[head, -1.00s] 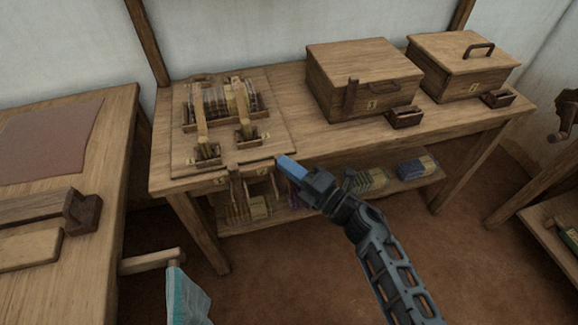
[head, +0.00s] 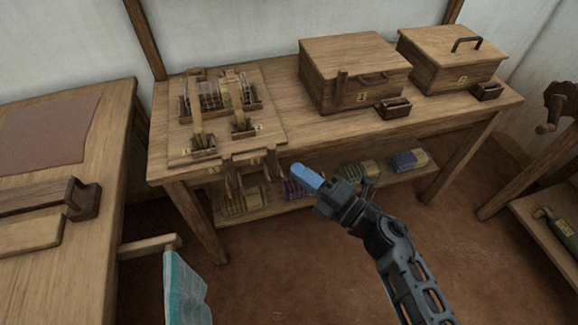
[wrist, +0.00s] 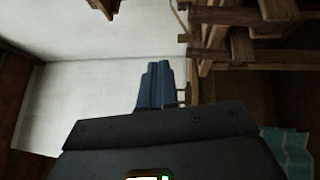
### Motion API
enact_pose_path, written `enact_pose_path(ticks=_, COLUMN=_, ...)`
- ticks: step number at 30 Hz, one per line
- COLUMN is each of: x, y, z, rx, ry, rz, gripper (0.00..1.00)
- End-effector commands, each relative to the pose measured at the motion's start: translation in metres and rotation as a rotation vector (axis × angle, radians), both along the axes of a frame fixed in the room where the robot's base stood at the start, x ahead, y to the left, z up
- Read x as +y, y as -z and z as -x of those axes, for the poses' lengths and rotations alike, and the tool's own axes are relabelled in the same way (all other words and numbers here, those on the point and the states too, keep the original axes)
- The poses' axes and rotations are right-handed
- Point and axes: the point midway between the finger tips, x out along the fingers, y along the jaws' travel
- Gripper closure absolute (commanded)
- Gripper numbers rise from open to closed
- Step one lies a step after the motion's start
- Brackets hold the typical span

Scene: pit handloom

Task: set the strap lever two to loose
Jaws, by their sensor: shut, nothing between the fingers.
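A wooden board (head: 183,152) lies on the left of the back bench, with two pale straps, the left strap (head: 196,122) and the right strap (head: 237,96), running over a slatted rack to dark buckle blocks. Two brown levers, a left one (head: 229,174) and a right one (head: 272,162), stick out at the board's front edge. The number tags are too small to read, so I cannot tell which is lever two. My gripper (head: 305,177) is shut and empty, right of the right lever and apart from it. Its blue fingers also show in the wrist view (wrist: 155,85).
Two lidded boxes, a left one (head: 350,70) and a right one (head: 455,60), stand on the bench right of the board. Small brown blocks sit before them. A lower shelf holds bundles (head: 360,175). A table (head: 70,200) stands at left.

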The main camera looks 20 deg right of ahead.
Motion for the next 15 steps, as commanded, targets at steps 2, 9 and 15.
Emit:
enact_pose_path(ticks=2, x=-0.008, y=-0.003, z=0.012, rx=0.002, ry=0.002, rz=0.001, gripper=1.0)
enact_pose_path(ticks=9, x=-0.019, y=-0.009, z=0.028, rx=0.0, ry=0.001, rz=0.0, gripper=1.0)
enact_pose_path(ticks=15, x=-0.02, y=-0.01, z=0.03, rx=0.0, ry=0.001, rz=0.0, gripper=1.0)
